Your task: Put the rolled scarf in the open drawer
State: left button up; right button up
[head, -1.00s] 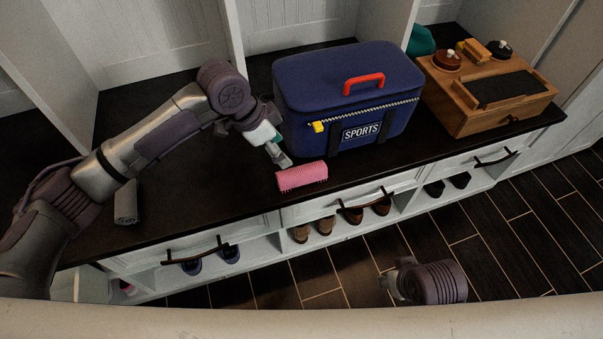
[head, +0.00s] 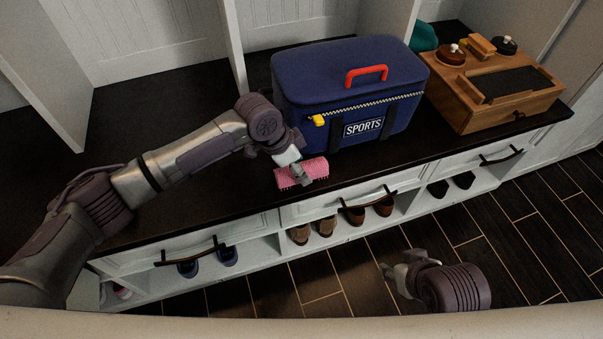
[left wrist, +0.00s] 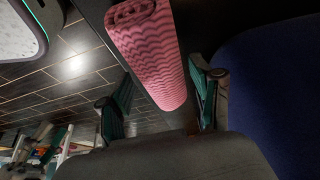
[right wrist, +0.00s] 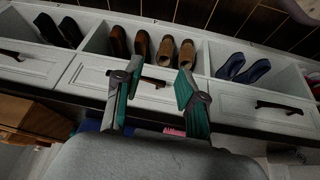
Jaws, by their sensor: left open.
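The rolled scarf is a pink, wavy-patterned roll (head: 290,178) lying on the dark bench top near its front edge; the left wrist view shows it close up (left wrist: 150,50). My left gripper (head: 302,180) is over the roll, open, its fingers on either side of it in the left wrist view (left wrist: 162,105). I cannot tell whether they touch it. My right gripper (head: 386,270) is open and empty, out in front of the bench. White drawer fronts with dark handles, left (head: 150,256), middle (head: 310,212) and right (head: 470,165), run under the bench top; none looks clearly pulled out.
A blue sports bag (head: 345,85) stands just behind the roll. A wooden box (head: 480,115) stands to its right. Shoes sit in cubbies below the drawers. The bench top left of the bag is mostly clear, partly hidden by my left arm.

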pick_arm(q)
jog(key=shift+w+d+f, duration=0.1)
jog(key=shift+d+f, duration=0.15)
jog(key=shift+f, duration=0.35)
jog(key=c, duration=1.1)
pick_arm(e)
jog(key=shift+w+a+r+t, duration=0.25)
jog(key=shift+w+t, duration=0.1)
jog(key=shift+w, duration=0.25)
jog(key=shift+w+a+r+t, duration=0.2)
jog(key=shift+w+t, duration=0.15)
jog(key=shift+w, duration=0.25)
pick_arm(q)
jog(key=shift+r, duration=0.15)
